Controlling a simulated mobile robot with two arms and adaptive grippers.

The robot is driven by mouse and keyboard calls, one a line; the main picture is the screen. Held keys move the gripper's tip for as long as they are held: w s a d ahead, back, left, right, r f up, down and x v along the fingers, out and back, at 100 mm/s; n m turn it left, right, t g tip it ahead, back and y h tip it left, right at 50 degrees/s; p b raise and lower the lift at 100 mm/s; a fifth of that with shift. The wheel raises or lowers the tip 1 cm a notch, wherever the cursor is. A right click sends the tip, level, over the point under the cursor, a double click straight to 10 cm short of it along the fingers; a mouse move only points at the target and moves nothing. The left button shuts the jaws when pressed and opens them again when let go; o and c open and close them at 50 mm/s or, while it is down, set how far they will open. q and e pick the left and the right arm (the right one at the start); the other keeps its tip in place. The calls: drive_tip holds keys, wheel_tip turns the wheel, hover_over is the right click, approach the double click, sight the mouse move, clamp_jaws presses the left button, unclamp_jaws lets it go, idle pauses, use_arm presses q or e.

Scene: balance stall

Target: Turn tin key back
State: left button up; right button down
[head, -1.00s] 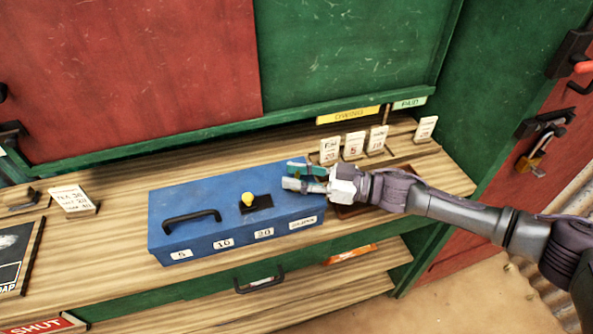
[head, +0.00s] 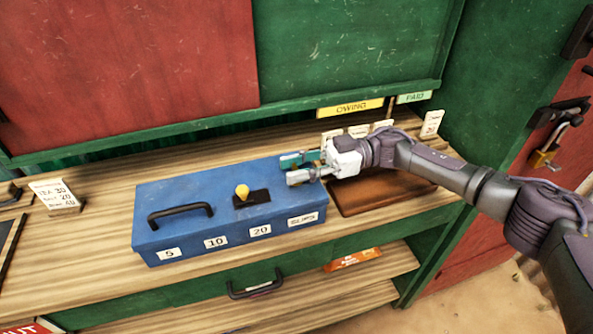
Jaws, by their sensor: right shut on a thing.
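The tin is a blue box (head: 190,195) with a black carry handle (head: 180,215) and number labels on its front. A yellow knob (head: 242,191) stands on a black plate on its lid, apart from my gripper. My right gripper (head: 302,168) is at the right end of the tin's top, one finger teal and the other pale. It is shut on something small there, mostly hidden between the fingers. I cannot make out the tin key's shape. My left gripper is not in view.
A brown tray (head: 375,200) lies right of the tin, under my right arm. Small price cards (head: 433,122) stand behind, partly hidden by my wrist. A price block (head: 57,196) stands at left. A drawer handle (head: 255,288) sits below the counter's front edge.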

idle(0.3)
drive_tip(key=c, duration=0.8)
unclamp_jaws()
drive_tip(key=shift+d, duration=0.1)
drive_tip(key=v, duration=1.2)
